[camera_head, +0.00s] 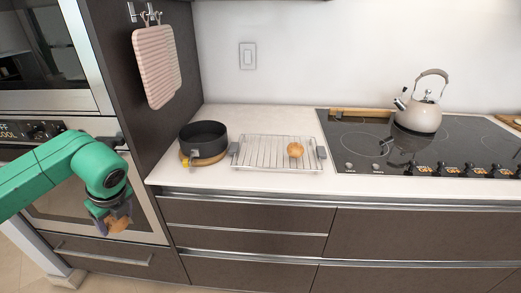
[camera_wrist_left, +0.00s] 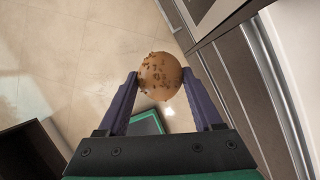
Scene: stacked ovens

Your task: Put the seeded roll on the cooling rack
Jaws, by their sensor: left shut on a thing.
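The seeded roll (camera_wrist_left: 160,76) is round and brown with dark seeds on it. My left gripper (camera_wrist_left: 159,80) is shut on it, with one finger on each side. In the head view the left gripper (camera_head: 115,222) hangs in front of the lower oven, below counter height, and the roll (camera_head: 119,225) shows partly between its fingers. The cooling rack (camera_head: 262,155) is a wire rack on the counter, to the right of the gripper and apart from it. A plain-looking round roll (camera_head: 295,150) sits on its right side. My right gripper is not in view.
A dark round pan (camera_head: 204,138) stands on a wooden board left of the rack. A cooktop (camera_head: 360,150) with a kettle (camera_head: 418,114) is to the right. The rack's left and middle are clear.

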